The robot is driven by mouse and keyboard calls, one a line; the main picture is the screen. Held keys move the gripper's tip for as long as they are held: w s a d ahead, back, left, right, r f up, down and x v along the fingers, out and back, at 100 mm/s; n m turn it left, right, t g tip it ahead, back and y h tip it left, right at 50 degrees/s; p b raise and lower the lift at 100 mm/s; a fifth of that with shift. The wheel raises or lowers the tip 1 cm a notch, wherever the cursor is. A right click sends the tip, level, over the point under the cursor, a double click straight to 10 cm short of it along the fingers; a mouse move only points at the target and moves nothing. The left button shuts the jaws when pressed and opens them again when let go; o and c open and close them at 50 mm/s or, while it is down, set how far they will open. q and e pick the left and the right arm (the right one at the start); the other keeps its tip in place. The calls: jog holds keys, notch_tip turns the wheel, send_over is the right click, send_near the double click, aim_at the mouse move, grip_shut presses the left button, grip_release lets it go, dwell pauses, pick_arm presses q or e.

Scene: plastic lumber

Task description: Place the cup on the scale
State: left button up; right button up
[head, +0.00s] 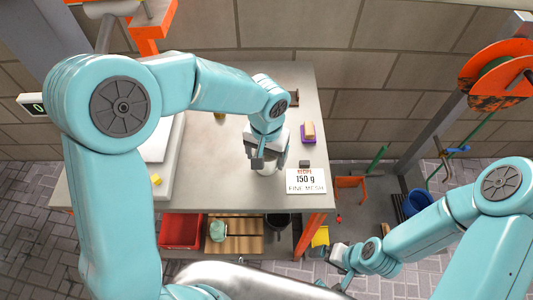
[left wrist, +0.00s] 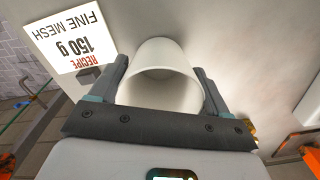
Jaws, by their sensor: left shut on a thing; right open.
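A white cup (head: 267,167) is between the fingers of my left gripper (head: 268,157) over the right part of the table. In the left wrist view the open-mouthed cup (left wrist: 165,68) sits between the two fingers of the left gripper (left wrist: 165,90), which is shut on it. I cannot tell if the cup touches the table. The scale is at the table's left, with a pale platform (head: 160,143) and a display (head: 36,105) reading 0. My left arm hides part of it. My right gripper (head: 338,254) is open, low, right of the table.
A recipe card (head: 306,180) reading 150 g, fine mesh, lies at the grey table's (head: 225,180) front right. A yellow block on a purple base (head: 309,133) stands behind it. A red bin (head: 181,230) is below.

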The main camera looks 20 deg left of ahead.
pick_arm(q)
jog(key=shift+s, duration=0.1)
jog(key=shift+f, duration=0.2)
jog(key=o, duration=1)
